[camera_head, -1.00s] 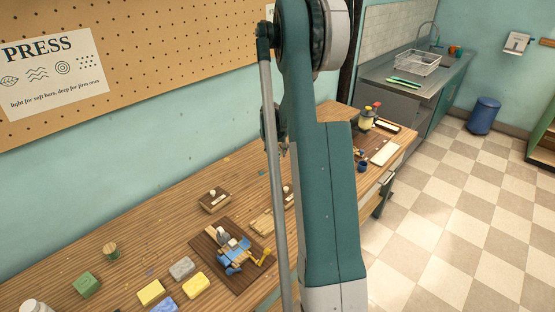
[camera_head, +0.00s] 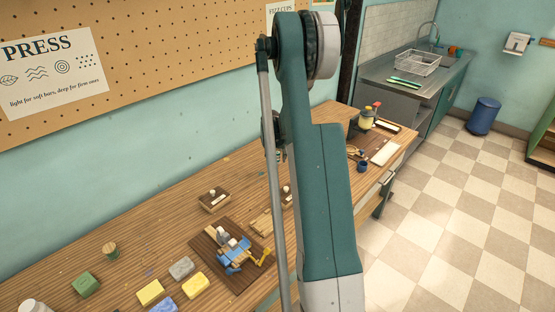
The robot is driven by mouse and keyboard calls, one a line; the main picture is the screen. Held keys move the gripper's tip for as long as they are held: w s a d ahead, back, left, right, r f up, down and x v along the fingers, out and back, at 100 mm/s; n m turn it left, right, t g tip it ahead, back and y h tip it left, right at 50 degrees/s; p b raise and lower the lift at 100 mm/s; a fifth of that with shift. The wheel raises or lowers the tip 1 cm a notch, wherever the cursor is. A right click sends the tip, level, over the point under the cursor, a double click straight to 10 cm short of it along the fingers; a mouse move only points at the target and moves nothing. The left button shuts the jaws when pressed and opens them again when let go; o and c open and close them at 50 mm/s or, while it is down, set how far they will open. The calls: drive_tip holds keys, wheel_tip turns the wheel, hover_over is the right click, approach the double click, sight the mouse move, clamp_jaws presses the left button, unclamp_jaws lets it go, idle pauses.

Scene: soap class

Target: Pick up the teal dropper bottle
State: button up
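I cannot make out a teal dropper bottle for certain in the head view. A small dark blue container (camera_head: 362,166) stands at the far end of the wooden workbench (camera_head: 150,235), too small to identify surely. Yellowish bottles with red tops (camera_head: 367,117) stand behind it. My own large teal arm link crosses the middle of the view and hides part of the bench.
A dark board (camera_head: 207,246) holds a blue object and small tools. Small trays (camera_head: 214,200) sit mid-bench. A sink counter (camera_head: 415,85) is beyond.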

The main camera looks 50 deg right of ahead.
idle(0.6)
drive_tip(key=c, duration=0.9)
drive_tip(key=shift+o, duration=0.2)
drive_tip(key=shift+r, duration=0.1)
drive_tip(key=shift+r+p, duration=0.35)
drive_tip(key=shift+r, duration=4.5)
